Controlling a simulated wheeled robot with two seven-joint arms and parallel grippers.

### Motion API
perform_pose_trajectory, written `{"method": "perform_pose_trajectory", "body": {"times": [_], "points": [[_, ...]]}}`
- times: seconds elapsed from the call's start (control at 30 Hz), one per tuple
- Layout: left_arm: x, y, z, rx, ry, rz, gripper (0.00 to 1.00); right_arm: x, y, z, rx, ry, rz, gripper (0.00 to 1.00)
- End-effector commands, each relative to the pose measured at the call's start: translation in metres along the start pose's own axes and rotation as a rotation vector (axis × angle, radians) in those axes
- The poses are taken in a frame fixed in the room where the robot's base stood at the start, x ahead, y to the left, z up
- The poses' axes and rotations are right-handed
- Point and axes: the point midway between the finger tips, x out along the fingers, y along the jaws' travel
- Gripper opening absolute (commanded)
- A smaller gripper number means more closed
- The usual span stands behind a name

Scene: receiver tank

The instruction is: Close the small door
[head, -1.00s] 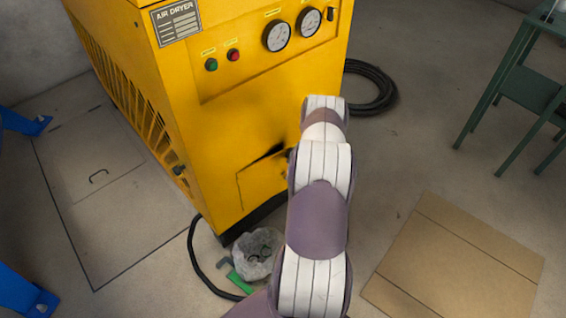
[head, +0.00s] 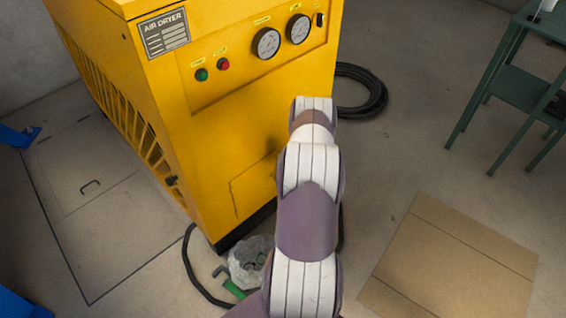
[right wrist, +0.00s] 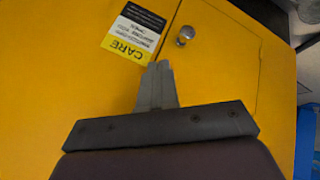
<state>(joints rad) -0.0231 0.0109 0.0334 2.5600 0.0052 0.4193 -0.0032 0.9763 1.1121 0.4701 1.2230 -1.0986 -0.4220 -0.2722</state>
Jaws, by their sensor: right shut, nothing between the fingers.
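The small door (head: 252,188) is a yellow panel low on the front of the yellow air dryer (head: 160,110). It looks flush, or nearly so, with the front; my right arm covers its right part in the head view. In the right wrist view the door (right wrist: 222,65) carries a round metal knob (right wrist: 186,35). My right gripper (right wrist: 155,68) is shut and empty, its tips close to the seam beside the knob; I cannot tell whether they touch. The right gripper is hidden behind its arm in the head view. My left gripper is not in view.
A yellow and black CARE label (right wrist: 134,32) is beside the seam. A clear bag (head: 250,262), a green-handled tool (head: 234,288) and a black hose (head: 190,265) lie on the floor by the dryer. Cardboard (head: 450,265) lies right; a green table (head: 510,80) stands behind it.

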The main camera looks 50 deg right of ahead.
Motion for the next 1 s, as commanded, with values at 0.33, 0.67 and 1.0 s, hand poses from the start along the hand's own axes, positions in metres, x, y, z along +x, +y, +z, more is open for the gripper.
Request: {"method": "perform_pose_trajectory", "body": {"times": [0.33, 0.67, 1.0], "points": [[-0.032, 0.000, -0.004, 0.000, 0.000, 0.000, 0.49, -0.075, 0.003, -0.002, 0.002, 0.000, 0.003, 0.00], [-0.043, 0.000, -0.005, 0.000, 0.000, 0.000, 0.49, -0.116, 0.001, -0.001, 0.000, 0.001, 0.002, 0.00], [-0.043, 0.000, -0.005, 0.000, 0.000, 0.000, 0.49, -0.118, 0.001, 0.000, 0.000, 0.001, 0.002, 0.00]]}}
